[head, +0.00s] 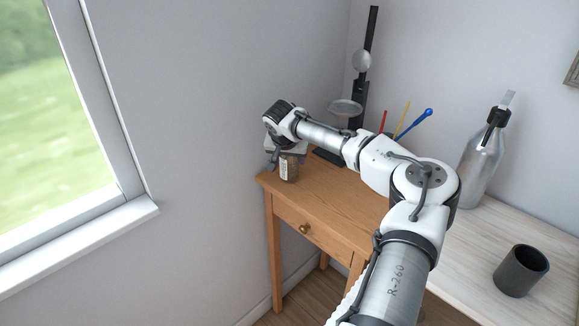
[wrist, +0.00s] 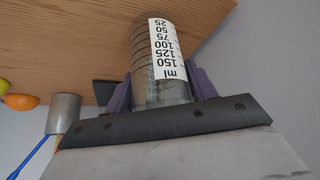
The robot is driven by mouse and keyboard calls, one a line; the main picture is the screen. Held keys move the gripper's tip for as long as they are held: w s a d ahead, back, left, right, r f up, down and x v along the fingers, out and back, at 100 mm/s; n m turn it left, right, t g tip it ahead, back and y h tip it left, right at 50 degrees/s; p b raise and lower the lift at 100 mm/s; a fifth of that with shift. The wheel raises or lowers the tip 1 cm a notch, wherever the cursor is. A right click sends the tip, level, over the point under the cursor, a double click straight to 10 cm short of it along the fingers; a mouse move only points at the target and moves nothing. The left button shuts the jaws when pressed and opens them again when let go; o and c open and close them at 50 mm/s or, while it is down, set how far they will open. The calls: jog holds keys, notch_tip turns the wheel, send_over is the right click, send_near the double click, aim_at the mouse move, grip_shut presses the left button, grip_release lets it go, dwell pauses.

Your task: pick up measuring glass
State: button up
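The measuring glass (wrist: 147,55) is a clear cylinder with a white scale label marked in ml. In the wrist view it stands between the two purple fingers of my gripper (wrist: 160,92), which lie against both its sides. The scale reads upside down there. In the head view the glass (head: 289,168) is at the back left corner of the wooden table, below my gripper (head: 284,152). My gripper hides its upper part. I cannot tell whether its base touches the tabletop.
The wooden table (head: 325,190) has a drawer. A dark stand with a round pan (head: 345,107) is behind my arm. A grey bottle (head: 482,165) and a dark cup (head: 521,270) stand on the pale counter (head: 465,255). In the wrist view, a metal cup (wrist: 64,113) and an orange ball (wrist: 20,102) are left.

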jog(key=shift+c, duration=1.4)
jog(key=shift+r, duration=0.2)
